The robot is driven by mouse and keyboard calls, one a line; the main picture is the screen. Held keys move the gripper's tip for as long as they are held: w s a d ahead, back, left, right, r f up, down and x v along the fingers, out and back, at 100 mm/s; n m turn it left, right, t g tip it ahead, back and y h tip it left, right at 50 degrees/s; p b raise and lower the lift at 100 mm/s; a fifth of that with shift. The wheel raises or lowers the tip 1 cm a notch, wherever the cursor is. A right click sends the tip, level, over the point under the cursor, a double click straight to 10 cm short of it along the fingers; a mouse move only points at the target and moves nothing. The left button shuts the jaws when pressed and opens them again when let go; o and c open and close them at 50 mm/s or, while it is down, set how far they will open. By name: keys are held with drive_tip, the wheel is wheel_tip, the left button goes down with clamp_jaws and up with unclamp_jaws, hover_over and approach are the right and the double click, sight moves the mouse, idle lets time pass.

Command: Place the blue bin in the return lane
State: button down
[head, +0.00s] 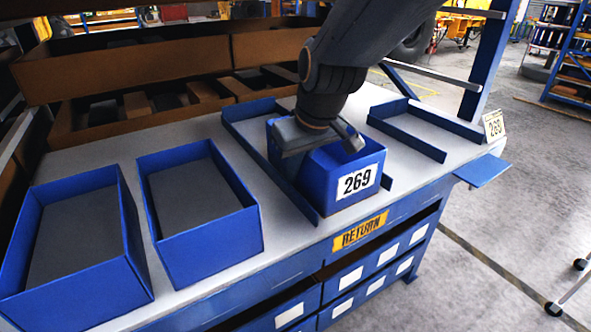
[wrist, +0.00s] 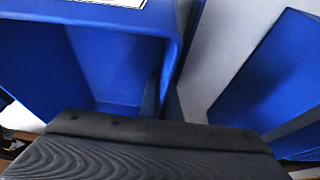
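The blue bin (head: 329,183) has a white label reading 269 on its front wall. In the head view it is upright, just right of a long blue rail (head: 249,151), behind the yellow RETURN plate (head: 361,232) on the counter's front edge. It looks to be in the return lane, but I cannot tell whether its base touches the counter. My gripper (head: 322,140) is at the bin's top and hides its back left part. The wrist view shows a bin's blue wall (wrist: 120,75) close to my gripper.
Two open blue bins with grey inner floors, one at far left (head: 127,232) and one beside it (head: 228,181), stand left of the lane. Another railed lane (head: 423,142) at right looks empty, near a small number sign (head: 494,125). Brown trays (head: 140,68) stand behind.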

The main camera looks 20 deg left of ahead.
drive_tip(key=shift+f, duration=0.1)
drive_tip(key=c, duration=2.3)
unclamp_jaws()
drive_tip(key=shift+r, duration=0.25)
drive_tip(key=v, duration=1.1)
drive_tip(key=shift+s+d+r+b, duration=0.1)
drive_tip(key=shift+d+r+b, duration=0.05)
drive_tip(key=shift+r+b, duration=0.2)
